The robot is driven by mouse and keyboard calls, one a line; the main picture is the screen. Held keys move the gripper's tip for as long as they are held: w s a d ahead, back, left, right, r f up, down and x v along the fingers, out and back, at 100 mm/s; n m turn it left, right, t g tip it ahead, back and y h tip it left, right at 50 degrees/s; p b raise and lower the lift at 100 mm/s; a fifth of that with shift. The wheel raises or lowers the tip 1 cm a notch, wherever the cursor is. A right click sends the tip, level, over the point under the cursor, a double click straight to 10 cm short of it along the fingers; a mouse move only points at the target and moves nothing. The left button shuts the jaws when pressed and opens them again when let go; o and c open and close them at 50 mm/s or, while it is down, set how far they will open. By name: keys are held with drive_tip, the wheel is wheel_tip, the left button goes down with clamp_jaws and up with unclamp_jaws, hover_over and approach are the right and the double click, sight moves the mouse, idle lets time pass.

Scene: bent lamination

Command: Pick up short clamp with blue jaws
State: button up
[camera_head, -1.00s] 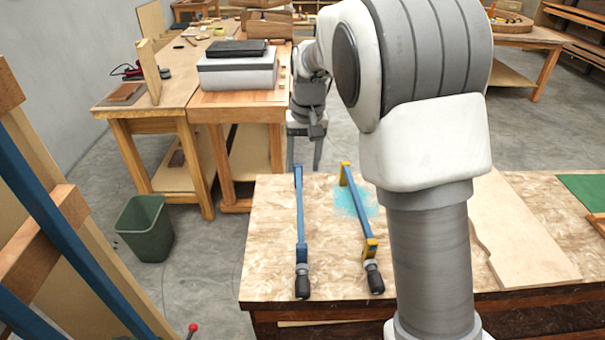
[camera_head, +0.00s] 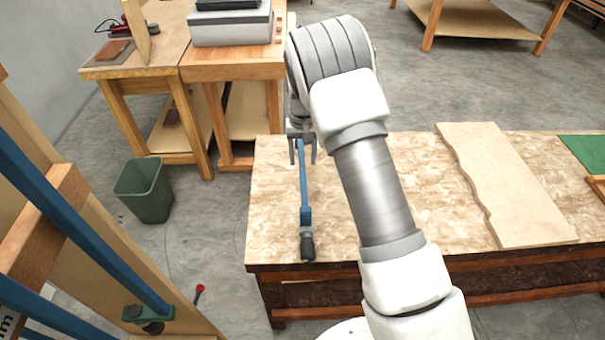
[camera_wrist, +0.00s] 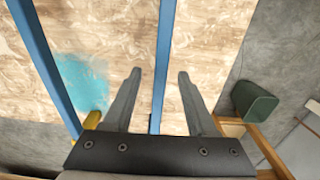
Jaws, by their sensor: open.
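The short clamp with blue jaws (camera_head: 304,190) lies on the near table, its dark handle toward the front edge. My gripper (camera_head: 302,148) is open over its far end. In the wrist view its blue bar (camera_wrist: 161,70) runs between the two spread fingers of my gripper (camera_wrist: 160,75), apart from both; I cannot tell the height gap. A second blue clamp with a yellow jaw (camera_wrist: 92,120) lies to the left in the wrist view, outside the fingers. In the head view my arm hides this second clamp.
The table (camera_head: 270,210) has a wavy-edged board (camera_head: 510,190) and a green mat (camera_head: 588,158) on its right. A green bin (camera_head: 145,190) stands on the floor to the left. A wooden rack with blue clamps (camera_head: 75,235) stands at the front left. A blue stain (camera_wrist: 82,85) marks the tabletop.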

sight(302, 175)
drive_tip(key=shift+s+f+p, duration=0.2)
drive_tip(key=shift+f+p, duration=0.05)
drive_tip(key=shift+f, duration=1.5)
drive_tip(key=shift+s+f+p, duration=0.2)
drive_tip(key=shift+f+p, duration=0.05)
drive_tip(key=shift+f, duration=1.5)
drive_tip(key=shift+c, duration=0.3)
drive_tip(key=shift+r, duration=0.1)
clamp_jaws()
